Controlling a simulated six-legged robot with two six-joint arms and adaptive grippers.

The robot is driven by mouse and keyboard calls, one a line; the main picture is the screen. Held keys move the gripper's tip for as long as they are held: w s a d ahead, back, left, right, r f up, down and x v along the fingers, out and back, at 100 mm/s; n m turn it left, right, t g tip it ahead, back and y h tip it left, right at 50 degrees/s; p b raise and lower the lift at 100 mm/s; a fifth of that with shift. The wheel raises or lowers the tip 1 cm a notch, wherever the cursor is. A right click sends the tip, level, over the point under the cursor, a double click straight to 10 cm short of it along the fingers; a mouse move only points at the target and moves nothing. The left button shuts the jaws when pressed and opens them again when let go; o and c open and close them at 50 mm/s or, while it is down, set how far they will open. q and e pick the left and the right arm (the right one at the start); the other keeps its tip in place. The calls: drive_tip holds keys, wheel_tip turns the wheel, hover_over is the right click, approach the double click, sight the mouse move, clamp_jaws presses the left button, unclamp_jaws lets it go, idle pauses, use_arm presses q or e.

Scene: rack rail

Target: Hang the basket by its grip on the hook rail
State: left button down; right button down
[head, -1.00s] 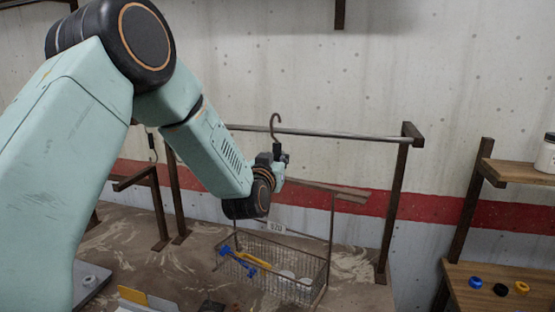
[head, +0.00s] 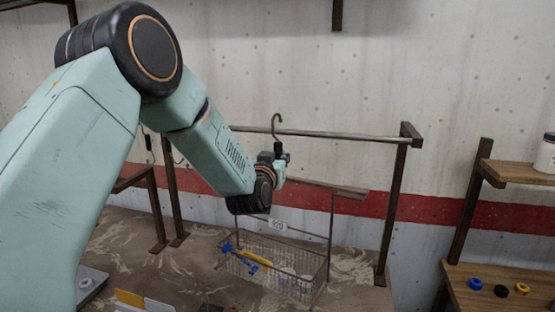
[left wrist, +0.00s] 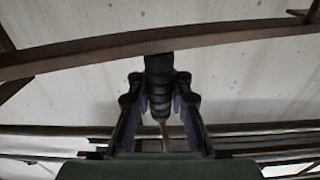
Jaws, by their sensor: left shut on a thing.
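The wire basket (head: 303,290) hangs below my left gripper, with a dark curved hook (head: 277,124) at the top of its grip. It holds a blue item, a yellow item and pale round items. My left gripper (head: 279,158) is shut on the basket's grip; the left wrist view shows the black ribbed grip (left wrist: 158,85) between the fingers. The metal rail (head: 345,135) runs across the rack. The hook overlaps the rail in the picture, its curved top above rail height; I cannot tell whether they touch. My right gripper is not in view.
A dark post (head: 394,210) carries the rail's right end. A wooden shelf (head: 525,173) with a jar (head: 546,153) stands at the right, above a lower shelf with coloured rings (head: 500,290). A grey tray-like object (head: 92,282) lies at the lower left.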

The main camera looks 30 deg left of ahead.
use_arm(q)
drive_tip(key=shift+r, duration=0.25)
drive_tip(key=shift+f, duration=0.1)
drive_tip(key=shift+w+f+b, duration=0.1)
drive_tip(key=shift+f+b, duration=0.3)
drive_tip(key=shift+f, duration=0.1)
drive_tip(key=shift+f+b, duration=0.5)
drive_tip(key=shift+f, duration=0.2)
